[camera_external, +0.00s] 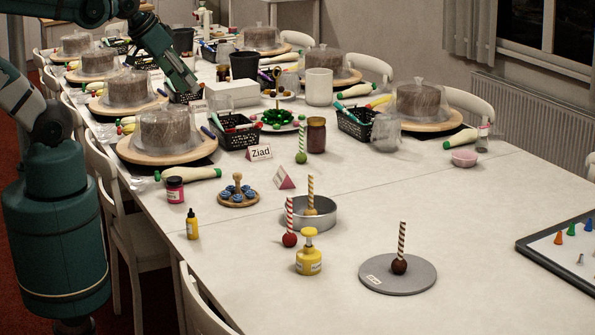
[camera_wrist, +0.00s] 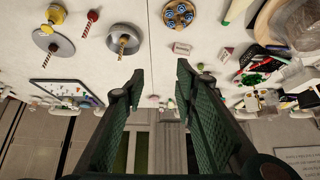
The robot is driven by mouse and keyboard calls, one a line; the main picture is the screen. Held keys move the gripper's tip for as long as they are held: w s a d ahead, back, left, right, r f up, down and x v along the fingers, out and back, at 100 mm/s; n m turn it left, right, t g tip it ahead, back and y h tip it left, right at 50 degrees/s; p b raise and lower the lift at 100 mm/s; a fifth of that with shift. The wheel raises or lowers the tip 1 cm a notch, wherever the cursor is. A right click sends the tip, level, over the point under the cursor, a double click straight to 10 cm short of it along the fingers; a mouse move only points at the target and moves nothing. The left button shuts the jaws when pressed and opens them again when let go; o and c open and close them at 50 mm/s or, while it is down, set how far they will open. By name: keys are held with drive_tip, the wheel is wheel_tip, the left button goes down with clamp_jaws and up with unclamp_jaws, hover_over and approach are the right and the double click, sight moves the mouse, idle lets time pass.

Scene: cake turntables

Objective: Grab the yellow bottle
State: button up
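A small yellow bottle with a black cap (camera_external: 192,226) stands upright near the table's left edge in the external view. I cannot make it out in the wrist view. A wider yellow container with a knobbed yellow top (camera_external: 309,258) stands further right, between a metal ring and a grey disc; it also shows at the top left of the wrist view (camera_wrist: 56,14). My gripper (camera_wrist: 157,78) is open, with nothing between its fingers. In the external view my arm reaches over the far left of the table, well away from both yellow things; its fingertips are not clear there.
A pink jar with a dark lid (camera_external: 175,190) and a round wooden holder (camera_external: 238,197) stand near the small bottle. A metal ring (camera_external: 329,222), a grey disc (camera_external: 369,281) and striped sticks are nearby. Covered cakes line the far left. The front table is mostly clear.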

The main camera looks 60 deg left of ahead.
drive_tip(key=shift+o, duration=0.7)
drive_tip(key=shift+f, duration=0.1)
drive_tip(key=n+g+b, duration=0.7)
drive_tip(key=n+b, duration=0.1)
drive_tip(key=n, duration=0.8)
approach(192, 223)
drive_tip(key=shift+w+a+f, duration=0.7)
drive_tip(key=shift+a+f, duration=0.1)
drive_tip(key=shift+a, duration=0.2)
drive_tip(key=shift+s+d+f+n, duration=0.1)
drive_tip(key=shift+s+f+n, duration=0.2)
drive_tip(key=shift+f+n, duration=0.15)
drive_tip(key=shift+f, duration=0.15)
drive_tip(key=shift+f+b, duration=0.35)
drive_tip(key=shift+f, duration=0.85)
